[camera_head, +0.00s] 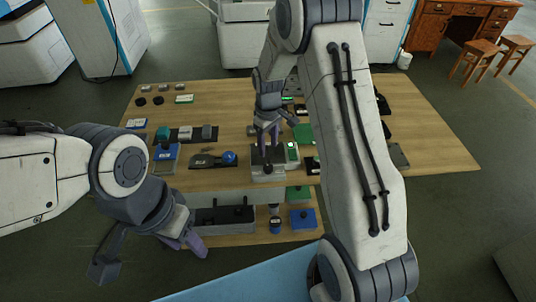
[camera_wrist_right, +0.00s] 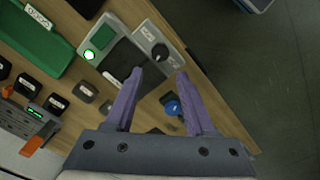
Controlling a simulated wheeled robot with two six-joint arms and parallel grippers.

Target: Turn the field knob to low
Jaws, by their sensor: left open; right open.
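A black round knob (camera_wrist_right: 160,51) sits on a light grey box (camera_wrist_right: 146,36) with a small label whose text I cannot read; I cannot tell for certain that it is the field knob. In the head view a dark knob (camera_head: 267,169) shows at the front of a grey unit (camera_head: 270,177). My right gripper (camera_wrist_right: 159,73) is open and empty, its purple fingers pointing toward the black knob but apart from it. In the head view my right gripper (camera_head: 268,147) is above the grey unit. My left gripper (camera_head: 148,256) is open and empty, in front of the table at the left.
The wooden table (camera_head: 430,130) holds several small devices. A green tray (camera_wrist_right: 35,42) lies further left.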

